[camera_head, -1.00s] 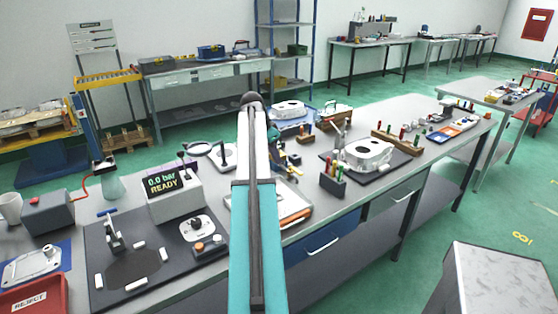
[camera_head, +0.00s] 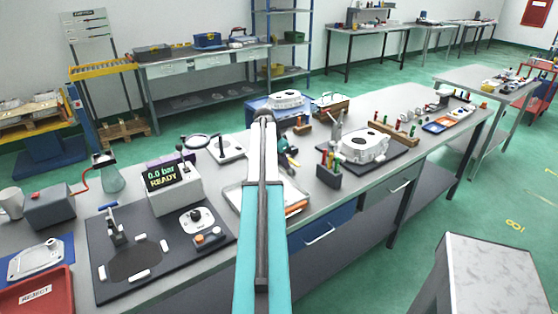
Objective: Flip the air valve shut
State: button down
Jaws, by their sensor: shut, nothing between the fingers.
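On the left of the bench stands a test station with a dark base plate (camera_head: 88,238). Its display box (camera_head: 175,192) reads 0.0 bar READY. A grey box (camera_head: 48,210) with a red hose (camera_head: 80,187) stands left of the plate. My teal arm rises through the middle of the view. My gripper is not visible.
A red REJECT bin (camera_head: 38,292) is at the lower left. A grey-topped stand (camera_head: 490,265) is at the lower right.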

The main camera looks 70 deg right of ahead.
jog(key=shift+s+d, duration=0.5)
jog(key=shift+d, duration=0.35)
